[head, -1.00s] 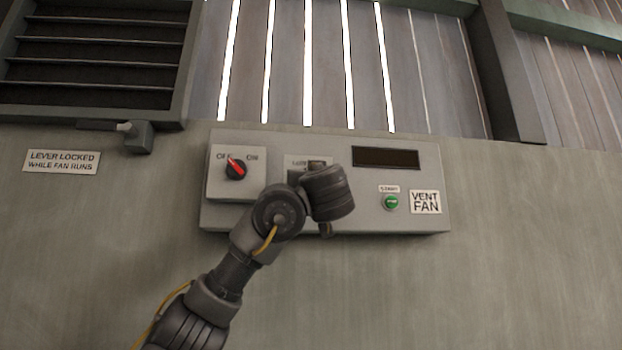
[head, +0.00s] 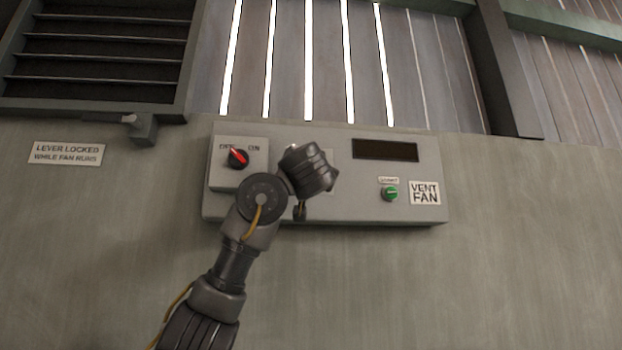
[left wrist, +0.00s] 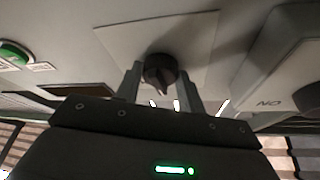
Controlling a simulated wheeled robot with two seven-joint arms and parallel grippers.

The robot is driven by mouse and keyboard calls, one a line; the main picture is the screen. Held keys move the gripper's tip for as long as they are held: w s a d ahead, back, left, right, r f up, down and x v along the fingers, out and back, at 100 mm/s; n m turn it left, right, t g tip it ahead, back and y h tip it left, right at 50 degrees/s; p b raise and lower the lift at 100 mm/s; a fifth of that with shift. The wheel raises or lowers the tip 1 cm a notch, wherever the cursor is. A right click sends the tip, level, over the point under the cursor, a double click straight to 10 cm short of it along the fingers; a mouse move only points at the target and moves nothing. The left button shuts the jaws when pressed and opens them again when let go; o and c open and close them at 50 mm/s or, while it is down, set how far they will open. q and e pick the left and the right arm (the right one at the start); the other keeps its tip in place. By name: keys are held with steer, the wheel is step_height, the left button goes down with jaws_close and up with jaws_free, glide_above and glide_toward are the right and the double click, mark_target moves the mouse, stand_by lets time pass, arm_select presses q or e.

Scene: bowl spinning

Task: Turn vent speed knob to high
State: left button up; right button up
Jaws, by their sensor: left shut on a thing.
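The dark vent speed knob (left wrist: 160,72) sits on a pale plate (left wrist: 112,38) in the left wrist view. My left gripper (left wrist: 160,88) has one finger on each side of the knob and is shut on it. The knob's ridge points toward the bottom of that picture. In the head view, my left wrist hides the knob and most of its plate, so its speed label cannot be read. The grey control panel (head: 350,200) carries the plate. My right gripper is not in view.
A black and red OFF/ON switch (head: 237,158) stands on a raised box left of the knob, its red mark slanting up-left. Right of it are a dark display (head: 385,150), a green button (head: 389,194) and a VENT FAN label (head: 424,193). A lever (head: 141,128) is at upper left.

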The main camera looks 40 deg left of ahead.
arm_select(q)
steer(key=shift+s+a+r+m+t+h+b, duration=0.15)
steer(key=shift+m+h+b, duration=0.35)
steer(key=shift+m, duration=1.05)
steer(key=shift+w+d+f+m+t+h+b, duration=0.1)
steer(key=shift+m+h+b, duration=0.15)
steer(key=shift+m+h, duration=1)
steer(key=shift+s+a+r+m+t+h+b, duration=0.15)
steer(key=shift+m+h+b, duration=0.15)
steer(key=shift+m, duration=1.6)
steer(key=o, duration=1)
steer(key=shift+c, duration=0.2)
steer(key=shift+d, duration=0.1)
